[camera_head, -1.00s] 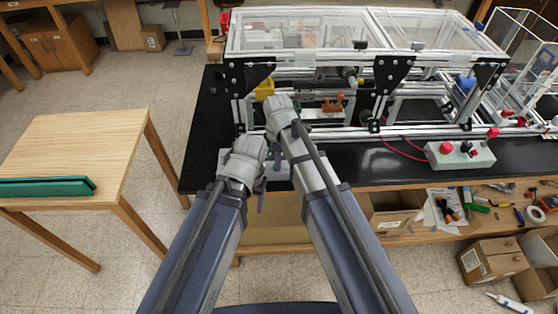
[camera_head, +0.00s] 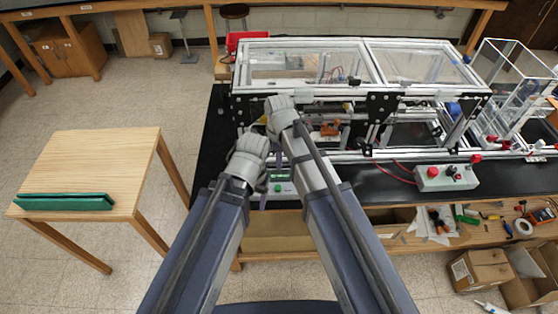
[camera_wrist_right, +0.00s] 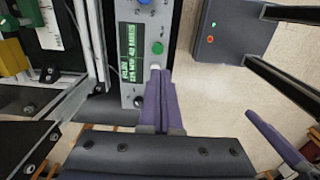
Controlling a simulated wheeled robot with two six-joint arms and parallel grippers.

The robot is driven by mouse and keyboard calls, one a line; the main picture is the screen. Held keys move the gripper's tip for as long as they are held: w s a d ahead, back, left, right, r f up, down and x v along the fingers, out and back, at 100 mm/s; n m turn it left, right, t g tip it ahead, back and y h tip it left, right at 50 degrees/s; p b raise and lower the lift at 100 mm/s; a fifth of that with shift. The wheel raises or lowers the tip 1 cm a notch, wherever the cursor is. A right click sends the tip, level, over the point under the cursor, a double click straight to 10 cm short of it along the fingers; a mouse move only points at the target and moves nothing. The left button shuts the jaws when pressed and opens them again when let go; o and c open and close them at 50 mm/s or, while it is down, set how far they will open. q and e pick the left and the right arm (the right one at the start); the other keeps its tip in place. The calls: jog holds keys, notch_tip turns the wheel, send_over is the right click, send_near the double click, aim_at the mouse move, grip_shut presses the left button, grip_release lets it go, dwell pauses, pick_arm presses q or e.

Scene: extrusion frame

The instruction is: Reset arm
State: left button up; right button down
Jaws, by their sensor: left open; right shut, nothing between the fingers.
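My right gripper (camera_head: 278,152) is the upper one in the head view, in front of the left end of the extrusion frame (camera_head: 350,92). In the right wrist view its purple fingers (camera_wrist_right: 158,80) are shut with nothing between them. Their tips overlap the edge of a grey control panel (camera_wrist_right: 142,45) by a white button; I cannot tell whether they touch. My left gripper (camera_head: 262,197) hangs lower and to the left, open and empty, left of the same panel (camera_head: 283,188). Its fingers are mostly hidden behind its wrist.
The frame stands on a black bench (camera_head: 215,150). A grey button box (camera_head: 447,177) sits at the bench's right front. A wooden table (camera_head: 100,165) with a green strip (camera_head: 65,202) stands at the left, with clear floor between. Tools and cardboard boxes (camera_head: 480,268) lie lower right.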

dwell(0.5)
jog(key=s+d+m, duration=0.4)
jog(key=d+m, duration=0.3)
jog(key=m, duration=0.2)
jog(key=s+d+m, duration=0.4)
jog(key=d+m, duration=0.4)
jog(key=m, duration=0.1)
jog(key=s+a+f+n+h+b, duration=0.1)
jog(key=s+a+f+n+b, duration=0.2)
jog(key=s+a+f+b, duration=0.3)
jog(key=a+f+b, duration=0.5)
jog(key=shift+a+f+n+b, duration=0.2)
jog(key=shift+n+b, duration=0.15)
jog(key=shift+n, duration=0.05)
notch_tip(320, 180, down, 16)
jog(key=b, duration=1.5)
jog(key=shift+s+d+r+b, duration=0.2)
jog(key=shift+s+d+b, duration=0.05)
jog(key=shift+s+b, duration=0.05)
